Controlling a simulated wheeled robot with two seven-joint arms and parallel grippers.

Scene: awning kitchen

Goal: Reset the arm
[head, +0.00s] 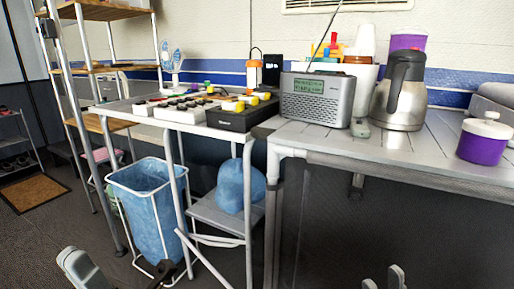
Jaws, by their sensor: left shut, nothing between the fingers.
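My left gripper (74,260) shows at the bottom left of the head view, in front of the blue-lined bin. Its light grey fingers are together, with nothing seen between them. My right gripper (384,278) shows at the bottom edge, right of the middle, below the grey table's front edge. Only its two light fingertips show; they are apart, with nothing seen between them.
The grey slatted table (440,152) carries a radio (317,99), a steel jug (401,92) and a purple tub (484,141). A bin with a blue liner (148,190) stands left of a low shelf with a blue bag (240,185). Dark open space lies below the table.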

